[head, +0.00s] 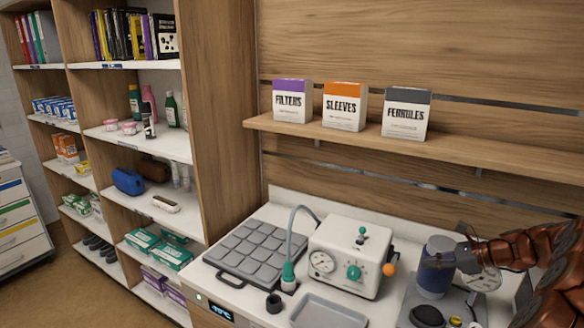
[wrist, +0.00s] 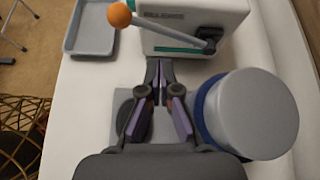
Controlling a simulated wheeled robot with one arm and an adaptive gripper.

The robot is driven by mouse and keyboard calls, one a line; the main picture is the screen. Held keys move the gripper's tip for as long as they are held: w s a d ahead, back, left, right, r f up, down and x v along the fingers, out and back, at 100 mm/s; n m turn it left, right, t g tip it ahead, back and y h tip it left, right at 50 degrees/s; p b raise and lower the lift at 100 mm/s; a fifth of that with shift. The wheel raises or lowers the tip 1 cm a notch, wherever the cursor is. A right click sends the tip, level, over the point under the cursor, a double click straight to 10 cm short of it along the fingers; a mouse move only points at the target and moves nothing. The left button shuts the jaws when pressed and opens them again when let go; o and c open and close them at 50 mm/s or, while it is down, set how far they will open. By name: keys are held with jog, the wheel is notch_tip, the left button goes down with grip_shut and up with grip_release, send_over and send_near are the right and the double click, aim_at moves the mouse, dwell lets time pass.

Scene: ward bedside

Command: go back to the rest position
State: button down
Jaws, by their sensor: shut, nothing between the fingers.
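My gripper (head: 440,258) is at the lower right of the head view, in front of a grey and blue cylinder (head: 434,281). In the wrist view its two fingers (wrist: 159,72) are together, with nothing between them. The cylinder, with its broad grey lid (wrist: 258,112), stands to the right of the fingers there, apart from them. A dark round pad (wrist: 128,112) lies below and left of the fingers. My arm covers part of a dial at the right of the head view.
A white machine (head: 345,256) with a gauge and an orange-knobbed lever (head: 389,269) stands beside the cylinder; the lever (wrist: 165,27) is ahead of my fingers. A grey tray (head: 328,312) lies in front. Boxes stand on a wooden shelf (head: 470,154) above. Stocked shelves are left.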

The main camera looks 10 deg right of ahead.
jog(key=s+a+r+n+g+h, duration=0.15)
jog(key=s+a+n, duration=0.3)
jog(key=a, duration=0.45)
jog(key=s+a+r+n+g, duration=0.25)
jog(key=s+a+n, duration=0.2)
jog(key=a, duration=0.35)
jog(key=s+a+r+n+g+h, duration=0.1)
jog(key=s+a+r+n+g, duration=0.15)
jog(key=s+a, duration=0.45)
jog(key=s+a+f+n+g+h, duration=0.1)
jog(key=s+f+n+h, duration=0.1)
jog(key=s+n, duration=0.4)
jog(key=s+a+f+n+g+h+b, duration=0.1)
jog(key=s+n+h, duration=0.4)
jog(key=s, duration=1.2)
jog(key=shift+s+f+n, duration=0.25)
jog(key=shift+f+n, duration=0.35)
jog(key=shift+n, duration=0.15)
jog(key=shift+a, duration=0.1)
